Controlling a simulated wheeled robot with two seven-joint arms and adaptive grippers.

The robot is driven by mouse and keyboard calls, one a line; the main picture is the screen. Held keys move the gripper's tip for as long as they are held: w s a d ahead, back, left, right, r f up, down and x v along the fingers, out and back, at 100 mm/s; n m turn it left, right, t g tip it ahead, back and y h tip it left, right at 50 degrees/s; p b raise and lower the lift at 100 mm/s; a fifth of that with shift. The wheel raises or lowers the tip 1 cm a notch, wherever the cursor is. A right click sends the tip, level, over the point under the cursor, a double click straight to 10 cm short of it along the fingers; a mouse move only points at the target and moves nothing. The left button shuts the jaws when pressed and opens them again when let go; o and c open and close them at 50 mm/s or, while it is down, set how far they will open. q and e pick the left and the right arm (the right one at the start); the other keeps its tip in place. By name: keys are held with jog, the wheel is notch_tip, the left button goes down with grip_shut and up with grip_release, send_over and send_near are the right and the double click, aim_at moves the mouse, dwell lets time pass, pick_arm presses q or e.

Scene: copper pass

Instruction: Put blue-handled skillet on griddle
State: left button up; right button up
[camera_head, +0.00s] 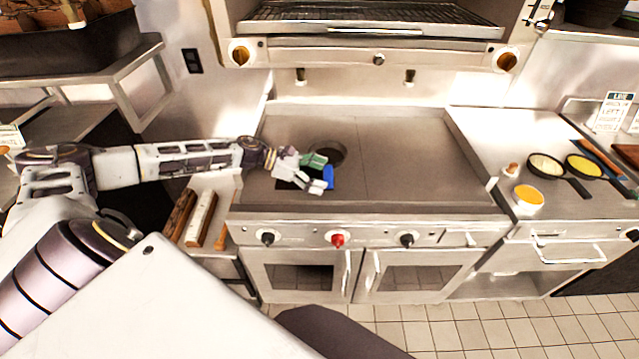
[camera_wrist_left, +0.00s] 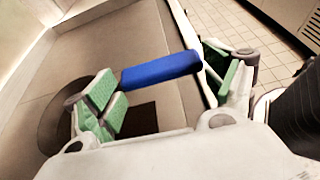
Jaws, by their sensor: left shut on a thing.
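The griddle (camera_head: 410,160) is a wide flat grey plate in the middle of the head view. The blue-handled skillet (camera_head: 335,151) is a small dark round pan over the left half of the griddle, partly hidden by my gripper. I cannot tell whether its base touches the plate. Its blue handle (camera_head: 329,177) points toward the front. My left gripper (camera_head: 318,172) is shut on the handle. The left wrist view shows the blue handle (camera_wrist_left: 160,68) between the green finger pads, with a dark round shape (camera_wrist_left: 58,115) at left. My right gripper is not in view.
A grill rack (camera_head: 375,14) hangs above and behind the griddle. On the right counter are two dark pans (camera_head: 545,166) (camera_head: 584,167) with yellowish contents and a yellow-topped cup (camera_head: 528,198). Long blocks (camera_head: 201,218) lie left of the griddle. The griddle's right half is clear.

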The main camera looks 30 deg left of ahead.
pick_arm(q)
jog(key=shift+f+p, duration=0.3)
jog(key=shift+f, duration=1.6)
jog(key=o, duration=1.6)
jog(key=shift+o, duration=0.2)
jog(key=shift+v, duration=1.15)
jog(key=b+v, duration=0.1)
jog(key=v, duration=0.8)
jog(key=shift+s+a+r, duration=0.2)
jog(key=shift+a, duration=0.05)
